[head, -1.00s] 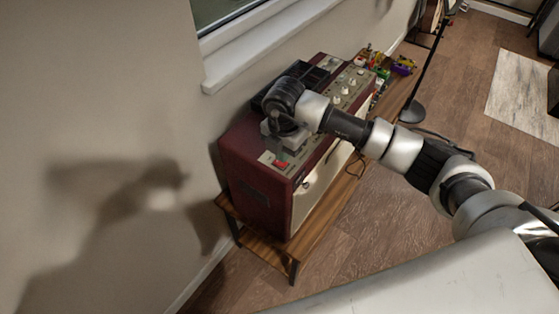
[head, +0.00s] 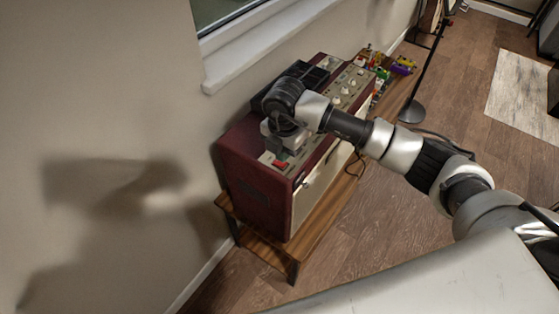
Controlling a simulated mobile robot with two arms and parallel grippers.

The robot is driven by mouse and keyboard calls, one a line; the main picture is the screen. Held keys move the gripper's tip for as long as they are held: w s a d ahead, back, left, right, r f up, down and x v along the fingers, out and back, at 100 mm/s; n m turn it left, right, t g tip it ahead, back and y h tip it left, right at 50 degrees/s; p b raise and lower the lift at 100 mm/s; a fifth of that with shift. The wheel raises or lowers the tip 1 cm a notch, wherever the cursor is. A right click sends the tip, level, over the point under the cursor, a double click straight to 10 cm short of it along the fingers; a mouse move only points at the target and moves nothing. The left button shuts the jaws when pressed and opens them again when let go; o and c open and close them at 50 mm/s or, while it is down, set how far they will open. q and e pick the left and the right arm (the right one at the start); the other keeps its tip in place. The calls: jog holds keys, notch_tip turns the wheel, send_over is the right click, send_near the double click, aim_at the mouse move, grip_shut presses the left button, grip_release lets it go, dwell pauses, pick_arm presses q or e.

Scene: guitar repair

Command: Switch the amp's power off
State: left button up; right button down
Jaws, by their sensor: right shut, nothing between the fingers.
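The amp (head: 258,192) is a dark red box with a cream front, standing on a wooden bench against the wall. Its top panel carries several pale knobs (head: 343,92) and a red power switch (head: 281,164) at the near end. I cannot tell which way the switch is set. My right gripper (head: 284,154) points down over the panel, shut and empty, right beside the red switch. Whether its tips touch the switch or panel is hidden. My left gripper is not in view.
The wooden bench (head: 262,246) has little free room around the amp. A dark box (head: 309,76) sits on the amp's top behind the panel. Colourful pedals (head: 384,73) lie past the far end. A stand with a round base (head: 412,112) is on the floor at right.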

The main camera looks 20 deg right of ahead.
jog(key=shift+f+b, duration=1.1)
jog(key=shift+f, duration=0.3)
dwell(0.8)
jog(key=shift+s+r, duration=0.1)
jog(key=shift+r, duration=0.05)
jog(key=shift+r+p, duration=0.8)
jog(key=shift+r, duration=0.1)
jog(key=shift+r+p, duration=1.6)
jog(key=shift+r, duration=0.95)
jog(key=shift+f, duration=0.1)
